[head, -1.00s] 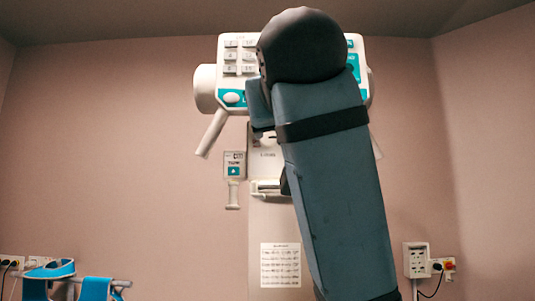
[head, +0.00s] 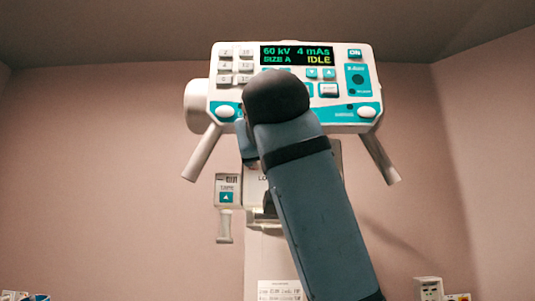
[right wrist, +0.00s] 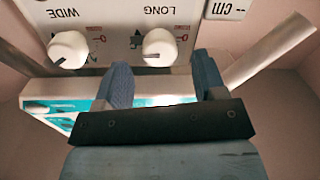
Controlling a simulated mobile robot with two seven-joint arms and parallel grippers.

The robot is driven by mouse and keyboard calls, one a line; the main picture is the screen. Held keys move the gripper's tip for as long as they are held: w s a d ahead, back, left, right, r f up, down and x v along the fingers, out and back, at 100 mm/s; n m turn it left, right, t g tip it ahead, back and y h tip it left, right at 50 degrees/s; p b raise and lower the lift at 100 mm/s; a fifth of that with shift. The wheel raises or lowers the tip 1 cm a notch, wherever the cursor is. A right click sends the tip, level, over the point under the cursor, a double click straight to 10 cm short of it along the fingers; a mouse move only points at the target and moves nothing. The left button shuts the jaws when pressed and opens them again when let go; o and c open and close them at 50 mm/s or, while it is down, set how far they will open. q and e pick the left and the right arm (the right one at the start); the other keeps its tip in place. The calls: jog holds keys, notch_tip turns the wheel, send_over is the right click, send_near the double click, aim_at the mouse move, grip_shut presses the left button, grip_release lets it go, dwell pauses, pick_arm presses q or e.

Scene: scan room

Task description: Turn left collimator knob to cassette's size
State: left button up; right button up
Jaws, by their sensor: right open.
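In the right wrist view, which is upside down, the collimator face carries two white knobs. The LONG knob (right wrist: 159,45) is on the picture's right, and the WIDE knob (right wrist: 68,50) is on its left. The LONG knob's dark pointer line lies nearly level. I see no contact. In the head view my right arm hides most of the collimator front (head: 254,188). The display (head: 297,55) reads SIZE A, 60 kV, 4 mAs, IDLE. No cassette shows.
The control panel (head: 232,92) has white handles (head: 202,154) slanting down on both sides. A tape unit (head: 228,190) hangs left of the collimator. A chart (head: 281,290) is on the column below. Wall outlets (head: 428,289) are at lower right.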

pick_arm(q)
jog(key=shift+r, duration=0.15)
pick_arm(e)
jog(key=shift+w, duration=1.5)
jog(key=shift+c, duration=0.4)
jog(key=c, duration=0.8)
jog(key=shift+c, duration=0.2)
